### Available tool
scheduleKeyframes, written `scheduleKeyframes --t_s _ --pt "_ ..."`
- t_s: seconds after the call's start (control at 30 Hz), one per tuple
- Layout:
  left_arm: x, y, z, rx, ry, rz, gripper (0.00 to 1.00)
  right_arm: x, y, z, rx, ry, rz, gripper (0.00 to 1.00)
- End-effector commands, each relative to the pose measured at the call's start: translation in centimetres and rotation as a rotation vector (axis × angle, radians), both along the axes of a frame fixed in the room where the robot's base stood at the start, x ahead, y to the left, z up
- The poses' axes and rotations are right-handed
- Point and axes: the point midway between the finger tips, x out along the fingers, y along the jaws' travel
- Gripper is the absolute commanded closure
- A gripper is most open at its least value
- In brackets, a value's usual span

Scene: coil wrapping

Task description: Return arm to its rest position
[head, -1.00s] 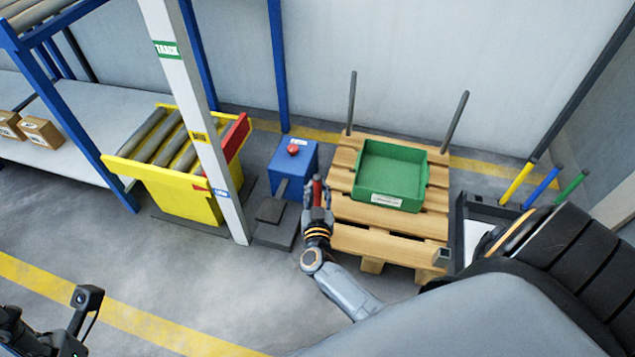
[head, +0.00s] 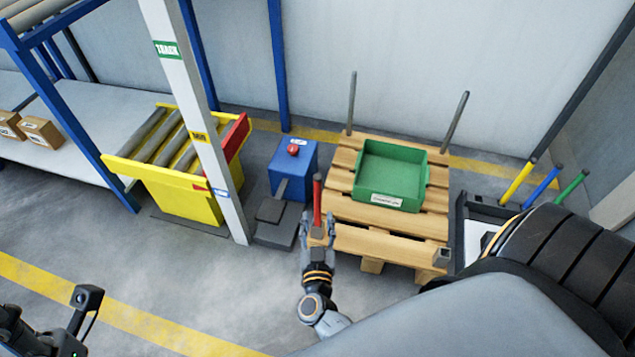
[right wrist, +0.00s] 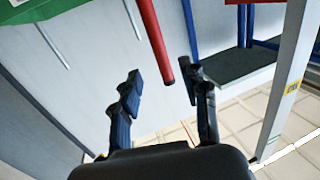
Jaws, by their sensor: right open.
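My right gripper (head: 319,222) is open, low in the middle of the head view, at the front left corner of the wooden pallet (head: 385,243). A red rod (head: 317,196) stands near that corner, just beyond the fingers. In the right wrist view, the open right gripper (right wrist: 165,88) has its two dark fingers spread. The red rod (right wrist: 152,40) comes down from the top and its end shows between the fingertips, with gaps visible at both sides. My left gripper (head: 88,298) shows partly at the lower left; its jaw state is unclear.
A green bin (head: 390,178) sits on the pallet. Left of it are a blue box with a red button (head: 290,165), a white post (head: 190,100) and a yellow roller stand (head: 180,195). Coloured posts (head: 545,185) stand at right. Left foreground floor is clear.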

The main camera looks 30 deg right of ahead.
Motion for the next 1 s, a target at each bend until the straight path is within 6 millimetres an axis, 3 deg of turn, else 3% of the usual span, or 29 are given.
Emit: scheduleKeyframes --t_s 0.2,0.77,0.87,0.97,1.0 --pt "0.0 0.0 0.0 0.000 0.001 0.000 0.66 -1.2 0.8 0.1 -0.001 -0.002 -0.001 0.55" --pt "0.0 0.0 0.0 0.000 0.001 0.000 0.66 -1.0 0.7 0.5 -0.002 -0.012 0.002 0.55" --pt "0.0 0.0 0.0 0.000 -0.001 0.000 0.66 -0.4 0.8 2.8 -0.012 -0.078 0.018 0.55" --pt "-0.1 0.0 0.0 0.000 -0.003 0.000 0.66 0.6 1.2 8.0 -0.030 -0.225 0.059 0.55" --pt "-0.1 0.0 0.0 -0.001 -0.005 0.000 0.66 0.9 1.4 10.8 -0.040 -0.302 0.085 0.55"
